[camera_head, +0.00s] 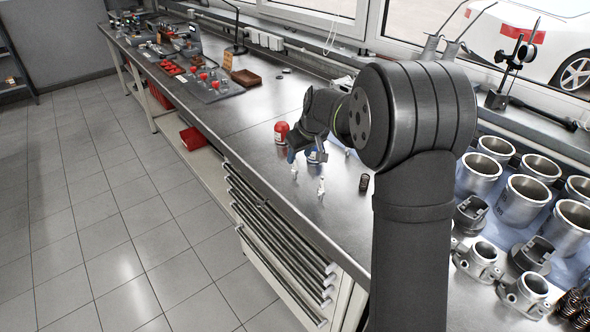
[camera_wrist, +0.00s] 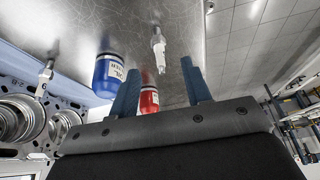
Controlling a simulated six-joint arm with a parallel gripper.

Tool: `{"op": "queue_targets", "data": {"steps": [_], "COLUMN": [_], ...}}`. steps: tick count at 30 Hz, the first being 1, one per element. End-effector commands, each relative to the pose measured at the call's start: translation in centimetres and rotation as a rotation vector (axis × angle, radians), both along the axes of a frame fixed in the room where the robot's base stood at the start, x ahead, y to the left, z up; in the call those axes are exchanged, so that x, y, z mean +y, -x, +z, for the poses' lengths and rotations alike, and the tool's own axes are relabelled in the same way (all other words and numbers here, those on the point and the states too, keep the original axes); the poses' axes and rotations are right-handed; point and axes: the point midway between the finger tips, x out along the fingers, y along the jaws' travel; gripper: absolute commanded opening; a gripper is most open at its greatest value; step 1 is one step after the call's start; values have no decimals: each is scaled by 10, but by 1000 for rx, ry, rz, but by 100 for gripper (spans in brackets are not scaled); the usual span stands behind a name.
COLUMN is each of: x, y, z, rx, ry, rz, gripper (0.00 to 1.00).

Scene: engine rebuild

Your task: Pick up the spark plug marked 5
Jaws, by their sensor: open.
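My gripper (camera_wrist: 160,67) is open, its two blue fingers apart with nothing between them in its grasp. In the wrist view, a white and metal spark plug (camera_wrist: 158,45) shows beyond the fingertips, in line with the gap. A second spark plug (camera_wrist: 46,75) is at the left of that view. In the head view, spark plugs stand on the bench: one (camera_head: 294,171) close by my gripper (camera_head: 300,156), one (camera_head: 321,188) nearer the front, and one (camera_head: 347,152) behind. I cannot read a 5 on any of them.
A red can (camera_head: 281,132) and a blue labelled can (camera_wrist: 108,75) stand close to the gripper. A dark spring (camera_head: 364,182) stands to the right. Metal cylinders (camera_head: 525,198) crowd the right side. The bench's front edge runs above drawers (camera_head: 280,240).

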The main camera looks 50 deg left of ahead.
Motion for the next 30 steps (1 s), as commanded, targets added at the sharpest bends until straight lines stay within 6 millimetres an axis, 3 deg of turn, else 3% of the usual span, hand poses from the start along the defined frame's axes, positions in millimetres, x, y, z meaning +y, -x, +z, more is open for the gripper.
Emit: {"op": "queue_targets", "data": {"steps": [3, 11, 19, 27, 30], "x": [6, 12, 27, 29, 29], "y": [0, -1, -3, -3, -3], "z": [-14, -27, -63, -67, -67], "rx": [1, 0, 0, -1, -1], "ry": [1, 1, 0, -2, -1], "rz": [0, 1, 1, 1, 1], "gripper": [44, 44, 44, 44, 25]}}
